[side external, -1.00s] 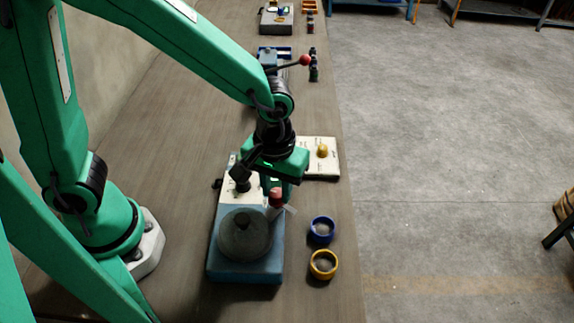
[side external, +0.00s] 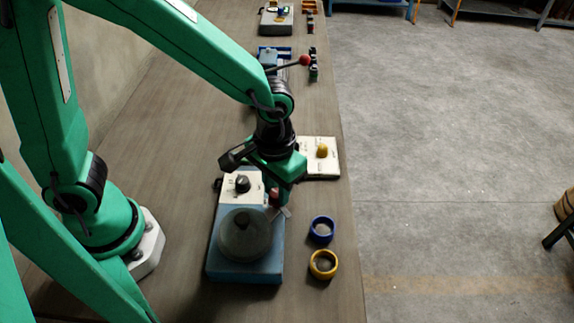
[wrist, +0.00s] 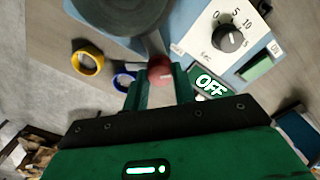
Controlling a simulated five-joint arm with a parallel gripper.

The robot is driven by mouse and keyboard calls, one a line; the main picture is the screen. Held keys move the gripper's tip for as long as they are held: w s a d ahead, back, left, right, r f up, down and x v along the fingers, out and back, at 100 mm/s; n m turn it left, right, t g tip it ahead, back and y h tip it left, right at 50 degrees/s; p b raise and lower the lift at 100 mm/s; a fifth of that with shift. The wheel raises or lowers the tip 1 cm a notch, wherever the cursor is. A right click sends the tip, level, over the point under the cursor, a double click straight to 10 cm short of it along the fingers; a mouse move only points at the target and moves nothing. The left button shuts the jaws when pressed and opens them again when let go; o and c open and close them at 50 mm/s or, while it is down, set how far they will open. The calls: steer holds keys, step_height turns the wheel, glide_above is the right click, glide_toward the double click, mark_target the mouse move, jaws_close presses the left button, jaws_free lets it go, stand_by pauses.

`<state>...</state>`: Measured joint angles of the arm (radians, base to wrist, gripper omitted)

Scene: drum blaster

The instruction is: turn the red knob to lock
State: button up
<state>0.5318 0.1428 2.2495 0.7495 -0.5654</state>
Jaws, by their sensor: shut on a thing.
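The red knob (wrist: 160,73) sits at the side of the blue drum blaster (side external: 243,276), and it also shows in the side external view (side external: 275,196). My gripper (wrist: 161,84) is shut on the red knob, with one green finger on each side of it. In the side external view my gripper (side external: 279,200) reaches down to the knob at the machine's right edge. The fingers partly hide the knob. The round drum lid (side external: 246,236) lies beside the knob. A pale lever or pointer (side external: 285,212) sticks out near the fingertips.
A black dial (wrist: 229,39) sits on the machine's white panel, with a sign reading OFF (wrist: 210,84) nearby. Blue (side external: 321,229) and yellow (side external: 323,264) rings lie to the right. A white board with a yellow knob (side external: 322,151) stands behind my gripper.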

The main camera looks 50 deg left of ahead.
mark_target(276, 192)
steer(key=m, duration=1.4)
stand_by(0.4)
steer(key=o, duration=1)
steer(key=shift+r, duration=0.1)
steer(key=shift+r, duration=3.85)
